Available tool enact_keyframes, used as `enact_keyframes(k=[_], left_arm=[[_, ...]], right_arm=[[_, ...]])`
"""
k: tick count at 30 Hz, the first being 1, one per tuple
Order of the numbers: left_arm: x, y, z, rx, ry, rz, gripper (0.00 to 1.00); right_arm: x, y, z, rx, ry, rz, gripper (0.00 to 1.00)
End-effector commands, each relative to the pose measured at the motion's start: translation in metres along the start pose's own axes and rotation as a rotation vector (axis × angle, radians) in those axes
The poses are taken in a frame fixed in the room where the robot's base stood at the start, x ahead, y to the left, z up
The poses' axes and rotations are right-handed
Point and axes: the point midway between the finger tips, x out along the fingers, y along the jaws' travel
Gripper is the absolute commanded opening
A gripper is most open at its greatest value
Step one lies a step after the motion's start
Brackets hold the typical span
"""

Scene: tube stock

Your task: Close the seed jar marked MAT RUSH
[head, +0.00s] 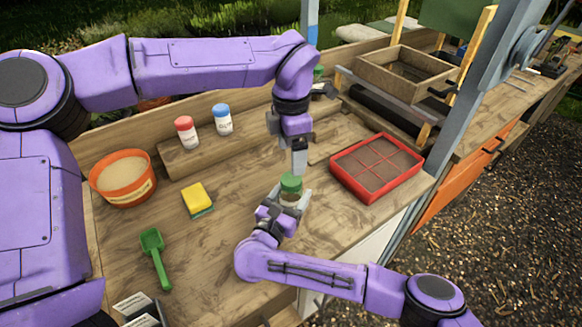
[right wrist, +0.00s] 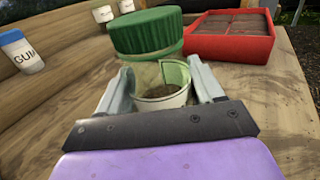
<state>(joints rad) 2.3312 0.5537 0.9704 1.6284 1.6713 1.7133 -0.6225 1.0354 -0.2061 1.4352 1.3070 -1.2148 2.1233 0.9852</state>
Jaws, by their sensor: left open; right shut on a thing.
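A clear jar with a green lid (head: 291,183) stands near the front edge of the bench. No MAT RUSH lettering is readable on it. In the right wrist view, the ribbed green lid (right wrist: 147,32) is at the top of the jar (right wrist: 147,73). I cannot tell whether it is seated or loose. Brown contents and a pale green label show lower down. My right gripper (head: 284,205) is shut on the jar body from the near side, its fingers (right wrist: 163,90) on either side. My left gripper (head: 299,165) is open and points down just above the lid.
A red divided seed tray (head: 376,167) is close on the right. A yellow sponge (head: 197,199), a green scoop (head: 153,256) and an orange tub (head: 121,181) are to the left. Red-lidded (head: 187,132) and blue-lidded (head: 222,119) jars stand on the back ledge.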

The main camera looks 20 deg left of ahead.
Motion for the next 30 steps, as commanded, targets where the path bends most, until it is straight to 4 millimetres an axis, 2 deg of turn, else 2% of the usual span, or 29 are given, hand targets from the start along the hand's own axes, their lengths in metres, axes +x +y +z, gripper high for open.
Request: enact_keyframes(k=[3,6,10,17,18,20,21,30], left_arm=[[-0.023,0.000,0.000,0.000,-0.002,0.001,0.82],[-0.036,0.000,0.000,-0.001,0.000,-0.001,0.82],[-0.043,0.000,0.000,0.000,0.000,-0.002,0.82],[-0.044,0.000,0.000,0.000,0.000,-0.002,0.82],[-0.044,0.000,0.000,0.000,0.001,-0.002,0.82],[-0.044,0.000,0.000,0.000,0.000,-0.002,0.82],[-0.044,0.000,0.000,0.000,0.001,-0.002,0.82],[-0.043,0.000,0.000,0.000,0.000,-0.002,0.82]], right_arm=[[0.000,0.000,0.000,0.000,0.000,0.000,0.00],[0.000,0.000,0.000,0.000,0.000,0.000,0.00],[0.000,0.000,0.000,0.000,0.000,0.000,0.00],[0.000,0.000,0.000,0.000,0.000,0.000,0.00],[0.000,0.000,0.000,0.000,0.000,0.000,0.73],[0.000,0.000,0.000,0.000,0.000,0.000,0.92],[0.000,0.000,0.000,0.000,0.000,0.000,0.96],[-0.003,0.001,0.000,0.000,-0.001,0.002,0.96]])
